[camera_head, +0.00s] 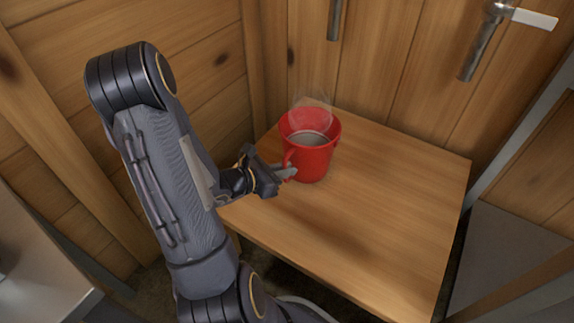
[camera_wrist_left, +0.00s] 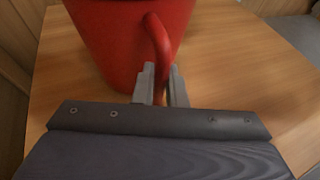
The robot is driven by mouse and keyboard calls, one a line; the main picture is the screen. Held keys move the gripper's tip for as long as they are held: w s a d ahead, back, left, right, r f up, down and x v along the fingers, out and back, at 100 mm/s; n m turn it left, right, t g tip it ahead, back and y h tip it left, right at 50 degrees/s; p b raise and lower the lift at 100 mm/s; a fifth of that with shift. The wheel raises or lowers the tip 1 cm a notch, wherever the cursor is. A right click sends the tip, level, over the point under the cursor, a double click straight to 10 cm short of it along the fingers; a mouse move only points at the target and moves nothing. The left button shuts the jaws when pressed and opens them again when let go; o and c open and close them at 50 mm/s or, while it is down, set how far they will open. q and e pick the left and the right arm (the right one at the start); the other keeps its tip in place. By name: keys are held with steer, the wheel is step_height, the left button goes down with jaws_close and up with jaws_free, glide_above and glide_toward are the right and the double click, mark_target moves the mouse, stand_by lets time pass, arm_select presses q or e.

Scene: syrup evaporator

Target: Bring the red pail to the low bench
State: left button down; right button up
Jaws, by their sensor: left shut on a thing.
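The red pail (camera_head: 318,160) is upright at the far left part of the low wooden bench (camera_head: 400,215), with steam rising from the greyish contents inside it. It looks to be on the bench top, though I cannot tell for sure whether its base touches. My left gripper (camera_head: 289,172) reaches in from the left and is shut on the pail's side handle. In the left wrist view the two fingers (camera_wrist_left: 160,88) are on either side of the handle of the pail (camera_wrist_left: 115,40). The bench top (camera_wrist_left: 235,60) shows around it. My right gripper is not in view.
A plank wall (camera_head: 180,50) stands at the left and behind the bench. A metal pipe with a pale lever (camera_head: 535,19) hangs at the upper right, and another pipe end (camera_head: 335,18) at the top. The bench's front and right are bare.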

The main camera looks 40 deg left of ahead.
arm_select(q)
steer(key=s+d, duration=0.2)
steer(key=s, duration=0.5)
steer(key=s+d+b, duration=0.1)
steer(key=s+d, duration=0.1)
steer(key=s, duration=0.6)
steer(key=shift+d, duration=0.35)
stand_by(1.1)
steer(key=shift+d, duration=0.1)
steer(key=c, duration=1.4)
jaws_free()
steer(key=p+v, duration=0.2)
steer(key=v, duration=0.6)
